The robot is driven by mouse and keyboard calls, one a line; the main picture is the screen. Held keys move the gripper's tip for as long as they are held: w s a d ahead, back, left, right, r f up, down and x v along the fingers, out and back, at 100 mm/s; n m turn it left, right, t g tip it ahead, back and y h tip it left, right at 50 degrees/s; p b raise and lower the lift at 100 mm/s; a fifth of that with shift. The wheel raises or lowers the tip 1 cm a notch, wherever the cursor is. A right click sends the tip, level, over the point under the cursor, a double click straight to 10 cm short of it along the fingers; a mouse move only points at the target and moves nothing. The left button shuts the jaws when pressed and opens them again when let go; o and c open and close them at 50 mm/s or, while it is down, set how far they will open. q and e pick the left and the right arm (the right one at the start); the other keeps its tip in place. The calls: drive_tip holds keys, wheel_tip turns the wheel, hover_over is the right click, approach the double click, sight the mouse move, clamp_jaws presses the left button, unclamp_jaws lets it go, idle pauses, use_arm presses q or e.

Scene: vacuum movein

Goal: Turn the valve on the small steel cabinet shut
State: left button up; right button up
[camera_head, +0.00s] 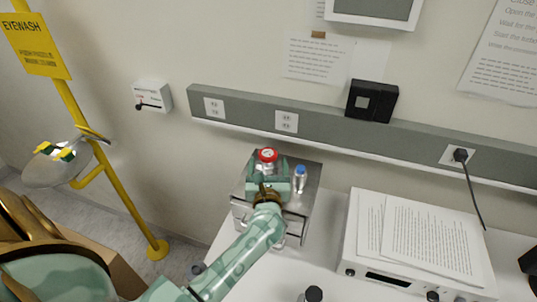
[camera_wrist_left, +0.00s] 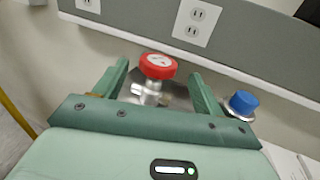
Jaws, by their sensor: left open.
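The small steel cabinet (camera_head: 313,172) stands on the white bench against the wall. A red round valve knob (camera_head: 267,155) sits on its top, with a blue-capped knob (camera_head: 300,172) to its right. My left gripper (camera_head: 268,163) is over the cabinet, open, with its fingers at either side of the red knob. In the left wrist view the red knob (camera_wrist_left: 158,66) on its metal stem shows between the two spread fingers (camera_wrist_left: 160,70), with no clear contact. The blue knob (camera_wrist_left: 243,102) is outside the right finger. My right gripper is not in view.
A white box-shaped device (camera_head: 350,255) with paper sheets (camera_head: 430,235) on top stands right of the cabinet. A grey outlet rail (camera_head: 330,125) runs along the wall behind. A yellow eyewash stand (camera_head: 115,185) is at the left. A dark-capped item (camera_head: 313,294) is at the front.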

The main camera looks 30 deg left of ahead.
sight(267, 160)
use_arm(q)
drive_tip(key=x, duration=0.5)
drive_tip(key=shift+b, duration=0.4)
drive_tip(key=c, duration=1)
drive_tip(key=shift+o, duration=0.2)
drive_tip(key=shift+m+h, duration=0.3)
